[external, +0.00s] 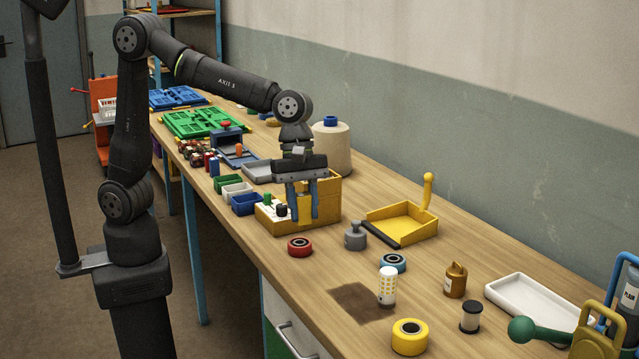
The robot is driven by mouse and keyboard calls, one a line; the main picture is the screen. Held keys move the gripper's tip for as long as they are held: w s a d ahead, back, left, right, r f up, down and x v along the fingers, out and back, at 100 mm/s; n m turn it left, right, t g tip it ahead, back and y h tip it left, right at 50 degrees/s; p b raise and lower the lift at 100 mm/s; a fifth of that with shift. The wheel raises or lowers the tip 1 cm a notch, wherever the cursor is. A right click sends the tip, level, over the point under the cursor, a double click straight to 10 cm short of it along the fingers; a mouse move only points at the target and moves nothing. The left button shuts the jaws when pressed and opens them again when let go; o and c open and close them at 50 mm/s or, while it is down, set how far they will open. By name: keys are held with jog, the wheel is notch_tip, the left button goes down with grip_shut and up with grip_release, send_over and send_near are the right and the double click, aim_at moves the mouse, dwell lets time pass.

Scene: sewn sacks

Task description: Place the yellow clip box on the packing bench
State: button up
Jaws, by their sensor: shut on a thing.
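My gripper (302,217) points down over the middle of the wooden bench (330,262), its two blue fingers closed on a small yellow clip box (305,207). The clip box shows as a yellow patch between the fingers, and its outline is partly hidden by them. Right behind and around it stands a larger orange-yellow caddy (328,199) with a low front part holding small bottles. I cannot tell whether the clip box touches the caddy or is inside it.
A red ring (300,247), a grey weight (355,237) and a yellow dustpan (402,225) lie to the right. Small green, white and blue bins (247,204) stand to the left. A large thread cone (331,147) stands behind.

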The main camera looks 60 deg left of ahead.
jog(key=w+a+n+t, duration=0.1)
jog(key=w+a+n, duration=0.35)
jog(key=a, duration=0.65)
jog(key=w+a+n+t+y, duration=0.1)
jog(key=w+a+n, duration=0.3)
jog(key=a, duration=0.8)
jog(key=w+a+n+t, duration=0.1)
jog(key=w+a+n, duration=0.2)
jog(key=w+a, duration=0.55)
jog(key=s+a+n+y, duration=0.1)
jog(key=s+a+n, duration=0.4)
jog(key=a, duration=0.9)
jog(key=s+a+n+y, duration=0.1)
jog(key=s+a+n, duration=0.4)
jog(key=a, duration=0.9)
jog(key=shift+m+t, duration=0.4)
jog(key=shift+m, duration=0.45)
jog(key=s+a+f, duration=0.1)
jog(key=a+f, duration=0.2)
jog(key=f, duration=0.1)
jog(key=a+f, duration=0.4)
jog(key=s+a+f, duration=0.1)
jog(key=a+f, duration=0.3)
jog(key=shift+s+a+f, duration=0.15)
jog(key=shift+s, duration=0.2)
jog(key=shift+a+f, duration=0.1)
jog(key=shift+a, duration=0.05)
jog(key=shift+f, duration=1.95)
jog(key=shift+f, duration=0.1)
